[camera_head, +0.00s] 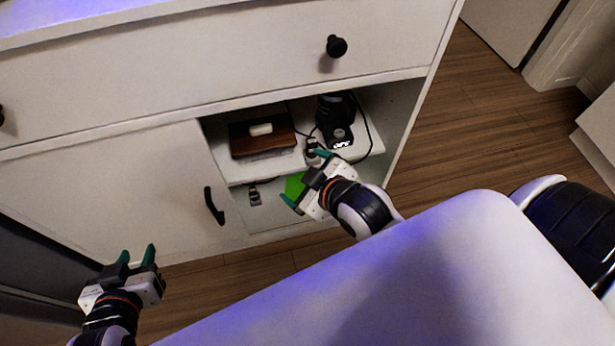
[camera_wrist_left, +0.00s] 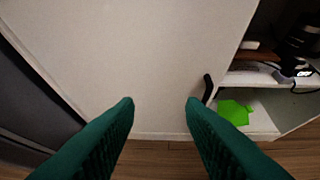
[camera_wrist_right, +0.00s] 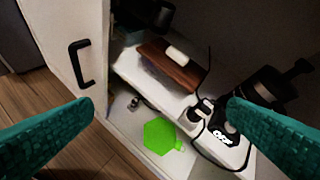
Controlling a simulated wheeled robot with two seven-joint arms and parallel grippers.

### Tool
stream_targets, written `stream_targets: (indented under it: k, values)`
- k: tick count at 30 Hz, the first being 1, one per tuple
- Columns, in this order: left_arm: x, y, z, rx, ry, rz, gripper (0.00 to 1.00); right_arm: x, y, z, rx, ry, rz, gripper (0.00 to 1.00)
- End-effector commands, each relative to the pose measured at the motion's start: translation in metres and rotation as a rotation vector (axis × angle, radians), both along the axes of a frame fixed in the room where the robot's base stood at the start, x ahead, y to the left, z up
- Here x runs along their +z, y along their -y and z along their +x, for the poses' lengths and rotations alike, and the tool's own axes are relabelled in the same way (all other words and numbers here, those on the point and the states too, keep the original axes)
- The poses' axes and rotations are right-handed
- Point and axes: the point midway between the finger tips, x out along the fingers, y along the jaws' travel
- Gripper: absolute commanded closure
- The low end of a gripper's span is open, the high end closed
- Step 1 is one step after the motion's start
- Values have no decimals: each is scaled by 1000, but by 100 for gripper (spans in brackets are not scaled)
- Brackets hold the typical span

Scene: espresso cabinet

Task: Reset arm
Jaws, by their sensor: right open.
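My right gripper (camera_head: 304,180) is open at the front of the cabinet's open compartment, with nothing between its fingers. In the right wrist view its green fingers frame the shelf (camera_wrist_right: 150,83) and the lower floor. My left gripper (camera_head: 136,256) is open and empty, low in front of the cabinet's closed left door (camera_head: 110,195). In the left wrist view its two fingers (camera_wrist_left: 160,105) stand wide apart before that white door.
On the shelf are a brown wooden box (camera_head: 262,138) with a white item (camera_head: 261,129), and a black grinder-like device (camera_head: 336,118) with a cable. A green hexagon (camera_wrist_right: 160,134) lies below. The door has a black handle (camera_head: 214,205); the drawer above has a knob (camera_head: 336,46).

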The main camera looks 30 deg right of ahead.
Motion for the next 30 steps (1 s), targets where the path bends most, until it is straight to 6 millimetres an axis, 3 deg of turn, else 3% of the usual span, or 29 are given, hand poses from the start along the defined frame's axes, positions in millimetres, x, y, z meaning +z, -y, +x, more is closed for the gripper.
stream_targets:
  k: [3, 7, 24, 27, 30]
  values:
    - [0, 0, 0, 0, 0, 0, 64, 9, -5, -13, -117, -9, 230, 3]
    - [0, 0, 0, 0, 0, 0, 64, 14, -6, -18, -172, -16, 337, 3]
    - [1, 1, 1, -2, -1, -1, 64, 13, -7, -17, -177, -21, 343, 3]
    - [-9, 1, 4, -1, -33, 5, 64, 5, -7, -14, -183, -51, 333, 3]
    - [-33, 1, 7, 0, -101, 19, 64, -19, -7, -11, -194, -116, 313, 3]
